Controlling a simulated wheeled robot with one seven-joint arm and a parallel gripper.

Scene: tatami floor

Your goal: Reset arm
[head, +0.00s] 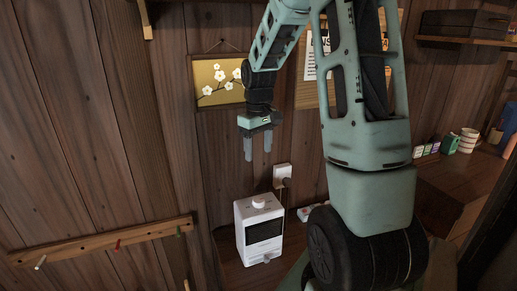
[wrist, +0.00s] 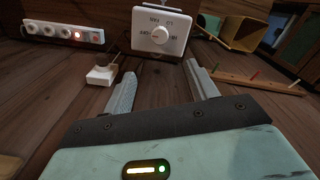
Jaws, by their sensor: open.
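My gripper (head: 257,147) hangs pointing down in the head view, in front of the wooden wall and above a white box-shaped device. It is open, and nothing is between its fingers. In the wrist view my gripper (wrist: 160,88) shows two grey fingers spread apart, with wooden surface between them. My arm reaches over from the right side of the head view and bends down at the wrist. No object is touching the fingers.
The white device (head: 259,231) with a top knob stands below my gripper; its dial face (wrist: 160,33) shows ahead in the wrist view. A peg rail (head: 100,241) is at lower left. A flower picture (head: 218,82) hangs behind. A power strip (wrist: 64,33) is at upper left.

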